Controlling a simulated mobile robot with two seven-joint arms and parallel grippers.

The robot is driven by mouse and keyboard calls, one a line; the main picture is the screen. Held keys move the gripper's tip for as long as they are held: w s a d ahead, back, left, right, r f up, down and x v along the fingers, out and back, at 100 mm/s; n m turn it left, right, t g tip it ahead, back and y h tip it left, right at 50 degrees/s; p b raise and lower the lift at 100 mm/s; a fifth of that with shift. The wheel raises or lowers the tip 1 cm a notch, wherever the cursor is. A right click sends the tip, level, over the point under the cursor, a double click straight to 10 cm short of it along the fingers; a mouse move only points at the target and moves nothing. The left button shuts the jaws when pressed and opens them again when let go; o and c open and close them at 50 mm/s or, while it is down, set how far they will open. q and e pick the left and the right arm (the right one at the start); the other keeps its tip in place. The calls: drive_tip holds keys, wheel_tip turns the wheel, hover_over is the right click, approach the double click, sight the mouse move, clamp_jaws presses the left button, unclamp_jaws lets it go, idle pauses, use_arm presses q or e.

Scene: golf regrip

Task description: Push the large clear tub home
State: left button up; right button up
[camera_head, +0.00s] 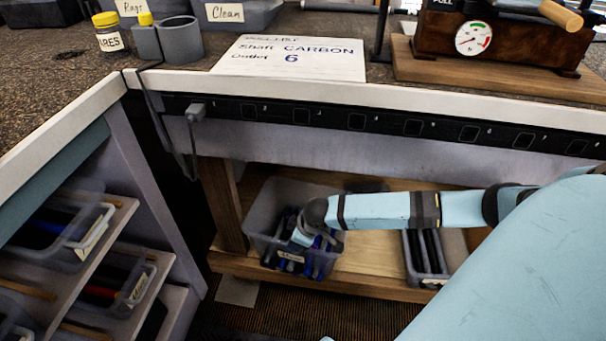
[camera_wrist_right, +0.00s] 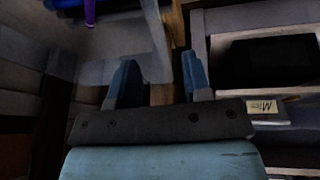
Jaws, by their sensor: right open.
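The large clear tub (camera_head: 262,204) stands on the wooden lower shelf under the bench, at its left end beside a wooden post. It holds several dark and blue grips and has a label low on its front. My right arm comes in from the right, and its wrist is over the tub's right side, hiding part of the rim and contents. In the right wrist view my right gripper (camera_wrist_right: 158,80) is open, with two blue fingers apart and nothing between them. Whether the fingers touch the tub cannot be told. My left gripper is not in view.
A narrower tub (camera_head: 427,266) of dark grips stands further right on the lower shelf (camera_head: 360,262). Labelled drawer tubs (camera_head: 84,236) fill the left rack. A black outlet strip (camera_head: 385,122) runs under the bench edge. A white card (camera_head: 292,58) lies on the bench top.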

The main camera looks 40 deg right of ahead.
drive_tip(key=b+x, duration=0.2)
drive_tip(key=x, duration=0.4)
drive_tip(key=shift+f, duration=0.1)
drive_tip(key=shift+w+a+f+b, duration=0.1)
drive_tip(key=shift+w+f+b, duration=0.15)
drive_tip(key=shift+f+b, duration=0.2)
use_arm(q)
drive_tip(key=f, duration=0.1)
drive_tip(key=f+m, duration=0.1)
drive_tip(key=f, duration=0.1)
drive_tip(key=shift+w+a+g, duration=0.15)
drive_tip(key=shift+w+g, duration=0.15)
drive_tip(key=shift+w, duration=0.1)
use_arm(e)
clamp_jaws()
